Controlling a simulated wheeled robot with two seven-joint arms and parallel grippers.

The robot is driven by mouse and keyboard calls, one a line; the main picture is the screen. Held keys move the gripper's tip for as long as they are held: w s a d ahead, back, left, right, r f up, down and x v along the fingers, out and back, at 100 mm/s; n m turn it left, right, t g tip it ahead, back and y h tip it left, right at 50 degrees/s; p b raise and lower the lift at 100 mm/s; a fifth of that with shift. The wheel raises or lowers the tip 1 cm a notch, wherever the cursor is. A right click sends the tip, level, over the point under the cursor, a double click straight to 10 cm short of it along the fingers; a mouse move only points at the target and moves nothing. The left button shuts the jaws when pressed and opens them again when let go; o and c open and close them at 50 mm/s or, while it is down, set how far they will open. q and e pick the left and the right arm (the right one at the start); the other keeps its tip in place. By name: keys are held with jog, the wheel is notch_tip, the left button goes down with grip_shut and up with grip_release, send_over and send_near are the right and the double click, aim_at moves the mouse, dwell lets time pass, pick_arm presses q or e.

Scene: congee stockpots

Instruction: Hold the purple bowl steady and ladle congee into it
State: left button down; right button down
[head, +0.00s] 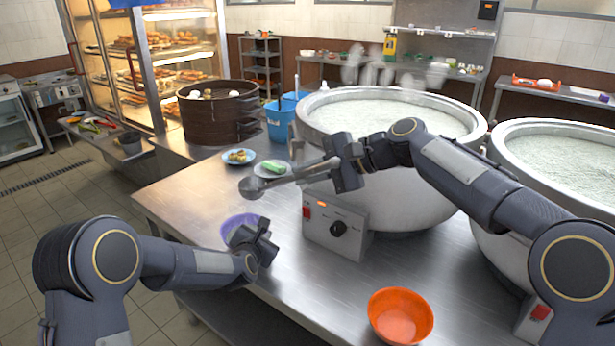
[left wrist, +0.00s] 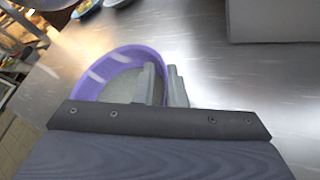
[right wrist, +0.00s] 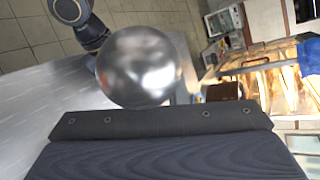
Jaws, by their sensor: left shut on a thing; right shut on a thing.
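The purple bowl (head: 238,226) stands on the steel table near its left edge. My left gripper (head: 262,243) is shut on the bowl's near right rim; the left wrist view shows the bowl (left wrist: 122,62) with the fingers (left wrist: 170,86) at its rim. My right gripper (head: 338,165) is shut on the ladle (head: 300,174) and holds it above the table. The ladle's round bowl (head: 250,188) is above and slightly behind the purple bowl; its underside (right wrist: 140,66) fills the middle of the right wrist view. The ladle's contents are hidden. The large stockpot (head: 390,112) holds pale, steaming congee.
A second congee pot (head: 560,160) stands at the right. An orange bowl (head: 400,316) is at the table's front. Two small plates of food (head: 238,157) (head: 270,168) lie behind the ladle. A control box (head: 334,226) with a knob fronts the large pot.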

pick_arm(q)
jog(key=c, duration=1.4)
grip_release()
jog(key=b+v, duration=0.1)
jog(key=v, duration=1.1)
jog(key=shift+f, duration=0.15)
